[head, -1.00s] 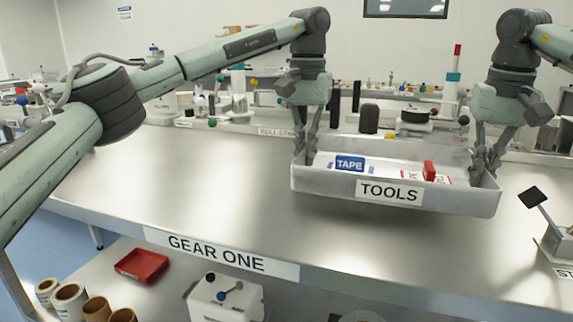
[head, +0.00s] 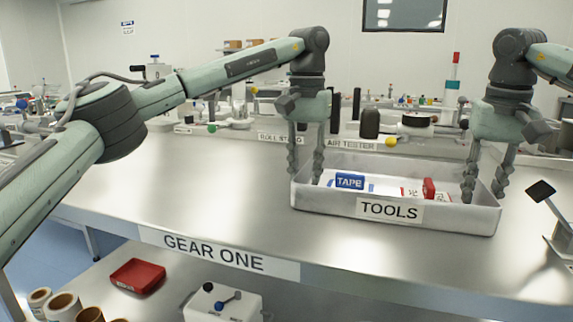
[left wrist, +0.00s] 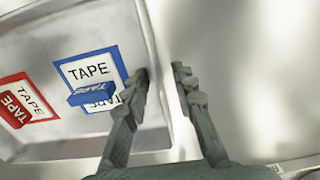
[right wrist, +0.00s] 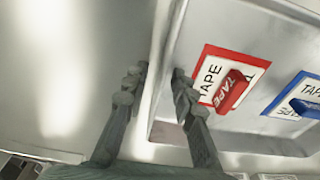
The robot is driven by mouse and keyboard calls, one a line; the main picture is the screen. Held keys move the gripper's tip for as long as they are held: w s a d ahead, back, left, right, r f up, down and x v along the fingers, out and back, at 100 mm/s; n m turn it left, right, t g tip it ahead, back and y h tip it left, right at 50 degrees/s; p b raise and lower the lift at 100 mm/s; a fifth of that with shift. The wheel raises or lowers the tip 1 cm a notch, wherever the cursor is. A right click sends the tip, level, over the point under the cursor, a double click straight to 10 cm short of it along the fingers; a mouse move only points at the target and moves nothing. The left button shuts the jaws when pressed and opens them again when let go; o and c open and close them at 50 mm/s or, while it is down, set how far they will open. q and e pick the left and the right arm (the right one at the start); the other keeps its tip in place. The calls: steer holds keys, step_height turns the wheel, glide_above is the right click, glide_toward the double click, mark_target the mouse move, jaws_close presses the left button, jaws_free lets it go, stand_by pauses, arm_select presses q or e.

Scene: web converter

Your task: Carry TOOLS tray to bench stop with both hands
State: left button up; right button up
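The grey TOOLS tray (head: 335,203) appears to rest on the metal bench, its label facing me. A blue TAPE block (head: 350,181) and a red block (head: 429,187) stand inside, on matching TAPE squares in the wrist views. My left gripper (head: 305,172) is open, its fingers on either side of the tray's left wall. The left wrist view (left wrist: 160,78) shows a gap between these fingers. My right gripper (head: 484,192) is open, its fingers straddling the right wall; the right wrist view (right wrist: 158,72) shows them apart.
A black-paddled device (head: 541,191) stands right of the tray near the bench edge. Behind are bottles and instruments, with an AIR TESTER sign (head: 351,144). The bench (head: 200,190) left of the tray is clear. A red bin (head: 137,275) sits on the lower shelf.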

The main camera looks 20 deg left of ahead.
arm_select(q)
step_height(320, 180, up, 12)
arm_select(e)
step_height(320, 180, up, 12)
steer(key=s, duration=0.1)
steer(key=shift+s, duration=0.25)
stand_by(0.3)
steer(key=shift+f, duration=0.1)
